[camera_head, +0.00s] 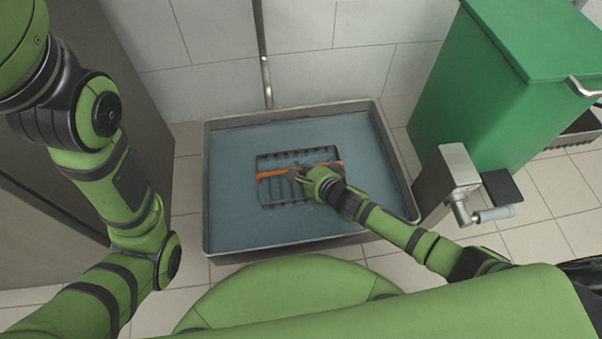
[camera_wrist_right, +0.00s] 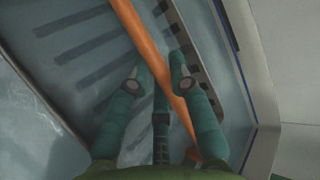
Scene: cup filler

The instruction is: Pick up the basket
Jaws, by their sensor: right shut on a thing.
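The basket (camera_head: 285,189) is a dark, slatted, rectangular basket with an orange bar handle (camera_head: 274,173) across it. It sits in the middle of a wide metal basin (camera_head: 237,250) holding bluish water. My right gripper (camera_head: 312,178) reaches in from the right and is shut on the orange handle, near its right part. In the right wrist view the orange handle (camera_wrist_right: 146,40) runs between the fingers of the right gripper (camera_wrist_right: 157,80), with the slats below it. The left gripper is out of view; only my left arm shows at the left.
A large green bin (camera_head: 480,105) stands at the right, with a metal post and crank (camera_head: 450,180) beside the basin. A vertical pipe (camera_head: 264,60) runs down the tiled wall behind. A dark cabinet (camera_head: 85,110) stands at the left. Water around the basket is clear of other objects.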

